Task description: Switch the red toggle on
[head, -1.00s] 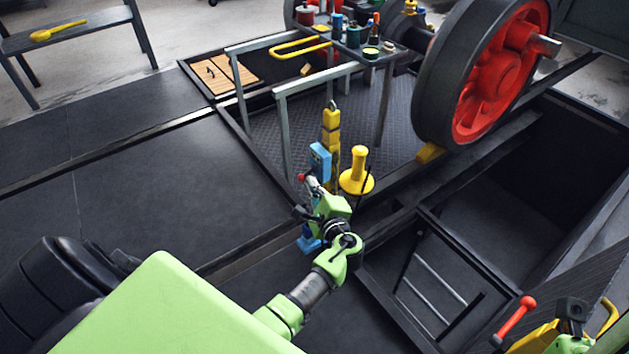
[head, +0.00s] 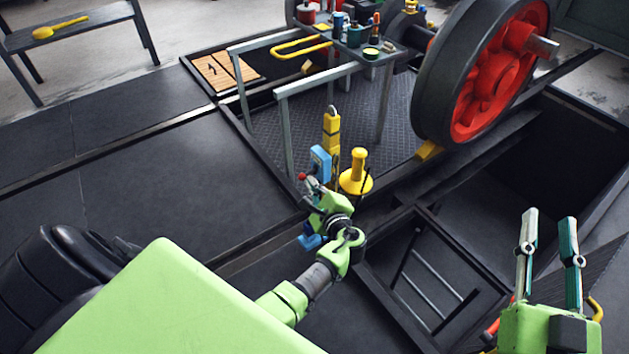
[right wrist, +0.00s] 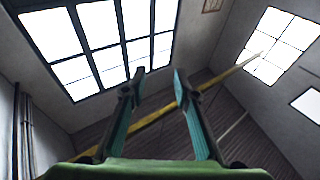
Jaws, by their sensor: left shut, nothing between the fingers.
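A small red knob (head: 302,176), which looks like the red toggle, shows at the lower left of a blue box (head: 320,160) beside a yellow post. My left gripper (head: 312,184) is shut and empty, with its tips right at the knob. I cannot tell whether they touch it, and the gripper hides the toggle's base and its position. My right gripper (head: 549,217) is open and empty at the lower right, fingers pointing up. Its two fingers also stand apart in the right wrist view (right wrist: 157,82).
A yellow bollard-like piece (head: 356,172) stands just right of the left gripper. Grey rails (head: 320,77) and a large red-centred wheel (head: 485,75) are behind. An open pit (head: 480,225) lies at the right. A red handle (head: 491,328) is partly behind the right gripper.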

